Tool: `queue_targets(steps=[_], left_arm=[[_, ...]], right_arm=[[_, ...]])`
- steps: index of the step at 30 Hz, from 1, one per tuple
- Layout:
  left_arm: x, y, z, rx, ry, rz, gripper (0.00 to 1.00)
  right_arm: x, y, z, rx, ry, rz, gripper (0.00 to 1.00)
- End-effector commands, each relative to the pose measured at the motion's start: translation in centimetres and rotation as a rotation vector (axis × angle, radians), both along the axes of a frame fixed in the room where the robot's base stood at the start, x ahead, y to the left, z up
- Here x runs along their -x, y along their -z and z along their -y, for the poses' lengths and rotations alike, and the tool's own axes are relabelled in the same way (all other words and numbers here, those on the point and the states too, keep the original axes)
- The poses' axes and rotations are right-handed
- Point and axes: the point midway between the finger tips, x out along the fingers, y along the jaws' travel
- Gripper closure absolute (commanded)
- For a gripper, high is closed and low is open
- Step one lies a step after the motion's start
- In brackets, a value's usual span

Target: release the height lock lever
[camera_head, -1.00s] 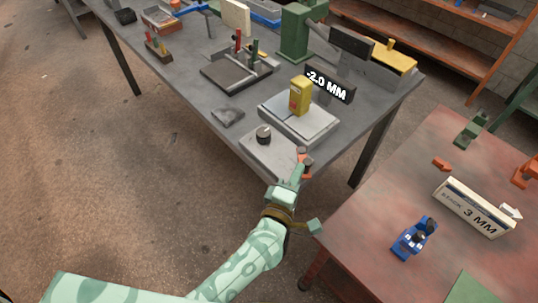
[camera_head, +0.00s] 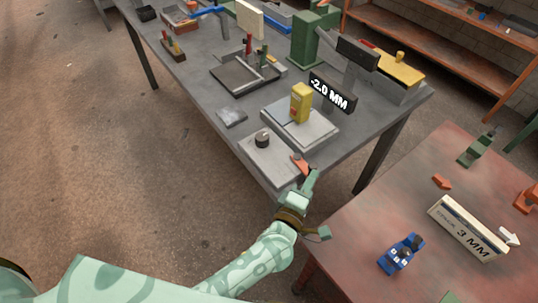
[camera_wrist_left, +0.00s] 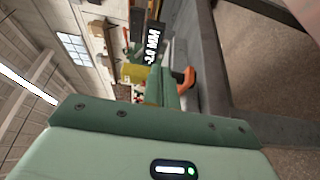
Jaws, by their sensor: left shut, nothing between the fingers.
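The orange lever (camera_head: 299,163) is at the right front edge of a grey plate unit (camera_head: 268,160) with a black knob (camera_head: 262,139), on the near corner of the grey bench. My left gripper (camera_head: 313,176) is shut and empty, just right of the lever; I cannot tell whether they touch. In the left wrist view the lever (camera_wrist_left: 187,80) shows as a bent orange piece right beside the green finger (camera_wrist_left: 168,88). A dark display (camera_head: 332,93) behind reads -2.0 MM. My right gripper is not in view.
A yellow block (camera_head: 301,103) stands on a light plate (camera_head: 318,133) behind the lever. A red table (camera_head: 370,225) at the right holds a blue item (camera_head: 400,256) and a block marked 3 MM (camera_head: 467,228). Open floor lies at the left.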

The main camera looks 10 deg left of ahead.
Motion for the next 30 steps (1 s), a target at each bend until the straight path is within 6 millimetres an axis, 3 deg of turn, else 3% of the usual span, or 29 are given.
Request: queue_targets(steps=[20, 30], left_arm=[[0.0, 0.0, 0.0, 0.001, 0.0, 0.0, 1.0], [0.2, 0.0, -0.1, 0.0, -0.001, -0.001, 1.0]], right_arm=[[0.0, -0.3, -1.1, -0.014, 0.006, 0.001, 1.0], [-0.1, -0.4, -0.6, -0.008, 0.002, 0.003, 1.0]])
